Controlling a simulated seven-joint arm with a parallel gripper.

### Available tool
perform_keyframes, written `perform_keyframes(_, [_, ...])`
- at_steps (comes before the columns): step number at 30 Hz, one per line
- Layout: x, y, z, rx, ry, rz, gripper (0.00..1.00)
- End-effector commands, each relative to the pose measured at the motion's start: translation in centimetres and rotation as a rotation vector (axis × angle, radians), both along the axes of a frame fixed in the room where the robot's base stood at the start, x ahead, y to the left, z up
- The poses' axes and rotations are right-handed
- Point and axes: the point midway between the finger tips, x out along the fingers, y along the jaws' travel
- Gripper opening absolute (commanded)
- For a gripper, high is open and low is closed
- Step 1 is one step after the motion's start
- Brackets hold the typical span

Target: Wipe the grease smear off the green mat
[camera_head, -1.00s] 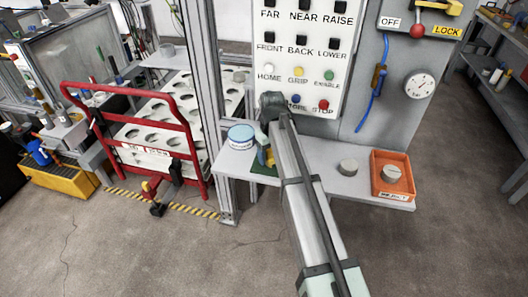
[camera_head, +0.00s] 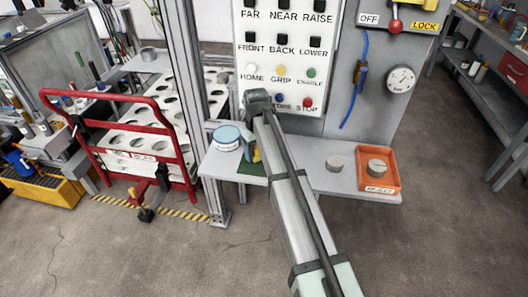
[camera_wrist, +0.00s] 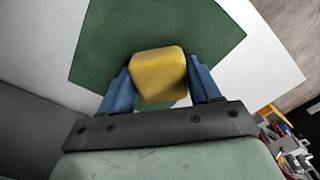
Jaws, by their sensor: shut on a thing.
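The green mat (camera_wrist: 108,42) lies on the grey shelf and fills the middle of the wrist view. In the head view only a small part of the mat (camera_head: 249,168) shows beside my arm. My gripper (camera_wrist: 159,72) has blue fingers shut on a yellow sponge-like block (camera_wrist: 158,76), held over the mat. I cannot tell whether the block touches the mat. No grease smear is clearly visible; the block and gripper hide part of the mat. In the head view my gripper is small and partly hidden by my arm.
A blue-lidded round tub (camera_head: 227,137) stands left of the mat, close to a metal post. The button panel (camera_head: 285,60) rises behind the shelf.

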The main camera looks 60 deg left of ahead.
Motion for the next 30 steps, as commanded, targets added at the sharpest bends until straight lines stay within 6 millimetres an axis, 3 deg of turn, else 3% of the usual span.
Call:
perform_keyframes(10, [-2.3, 2.4, 0.0, 0.001, 0.001, 0.002, 0.34])
perform_keyframes(16, [-0.9, 3.8, 0.0, 0.000, 0.001, -0.001, 0.34])
perform_keyframes(30, [2.1, 0.2, 0.0, -0.001, 0.000, -0.002, 0.34])
